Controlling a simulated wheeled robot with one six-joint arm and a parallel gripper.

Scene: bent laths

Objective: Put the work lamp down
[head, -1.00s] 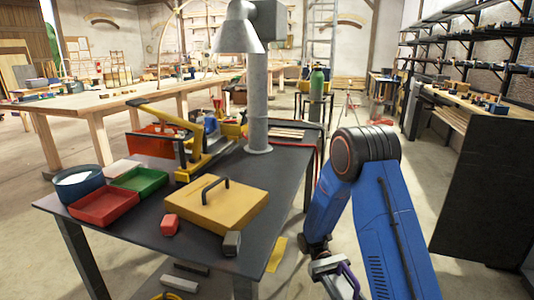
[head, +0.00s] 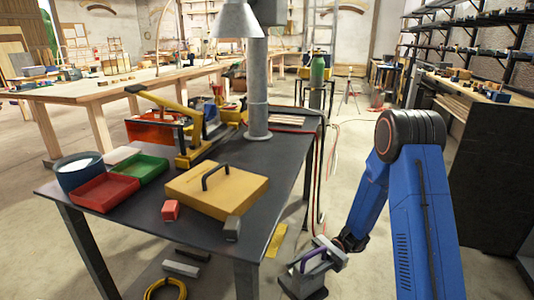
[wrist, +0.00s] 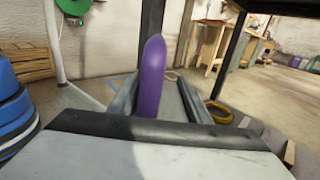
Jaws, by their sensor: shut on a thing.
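My gripper (head: 318,258) is at the end of my blue arm, low beside the right front of the dark workbench (head: 140,200). It is shut on a purple bar (wrist: 152,80), which stands up between its two dark fingers in the wrist view. In the head view, the purple handle (head: 312,254) sits over a dark grey body (head: 303,283); I take this held thing to be the work lamp. It hangs below the bench top, clear of the bench. The gripper partly hides it, and I cannot tell whether its underside touches the floor.
The bench top carries a yellow case (head: 215,188), a red tray (head: 104,192), a green tray (head: 140,169) and a tall grey column (head: 258,100). A yellow coil (head: 166,289) lies under the bench.

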